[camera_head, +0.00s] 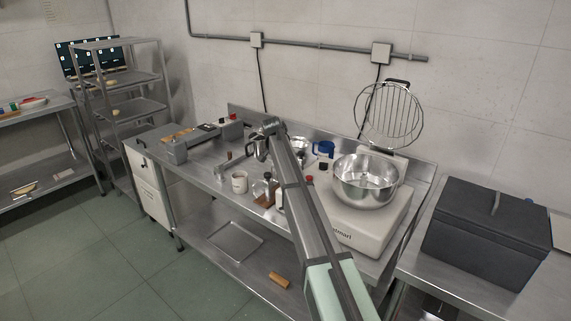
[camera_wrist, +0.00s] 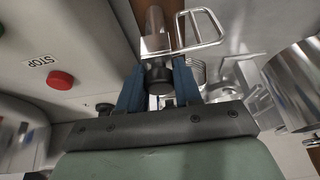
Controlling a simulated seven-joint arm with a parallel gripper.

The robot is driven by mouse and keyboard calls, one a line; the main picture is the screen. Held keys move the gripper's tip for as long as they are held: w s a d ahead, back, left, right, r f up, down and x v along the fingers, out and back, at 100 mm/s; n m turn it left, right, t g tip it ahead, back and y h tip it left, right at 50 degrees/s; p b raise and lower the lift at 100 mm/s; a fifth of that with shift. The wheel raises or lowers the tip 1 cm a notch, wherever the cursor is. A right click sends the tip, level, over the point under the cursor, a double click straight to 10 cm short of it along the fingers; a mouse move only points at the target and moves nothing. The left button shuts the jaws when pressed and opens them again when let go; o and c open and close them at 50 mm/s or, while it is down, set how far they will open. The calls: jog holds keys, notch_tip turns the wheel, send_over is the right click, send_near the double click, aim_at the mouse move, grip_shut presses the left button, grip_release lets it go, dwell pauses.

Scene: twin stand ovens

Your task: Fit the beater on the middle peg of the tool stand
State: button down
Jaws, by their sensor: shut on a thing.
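In the wrist view my gripper (camera_wrist: 159,82), with blue fingers, is shut on the dark round end of a metal tool. This appears to be the beater (camera_wrist: 202,28), with a bent metal frame reaching up and right. A shiny cylinder (camera_wrist: 155,22) stands just beyond the grip, and I cannot tell whether it belongs to the beater. A brown strip behind it (camera_wrist: 178,18) may be the tool stand's base. In the head view a small brown base (camera_head: 264,201) with upright metal parts stands left of my arm. My arm hides the gripper there. The middle peg cannot be made out.
The white mixer with a steel bowl (camera_head: 366,181) and raised wire guard (camera_head: 389,116) stands right of my arm. Its red stop button (camera_wrist: 60,80) is close on the left in the wrist view.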

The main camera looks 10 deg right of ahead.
jog(key=c, duration=0.7)
grip_release()
jog(key=v, duration=1.4)
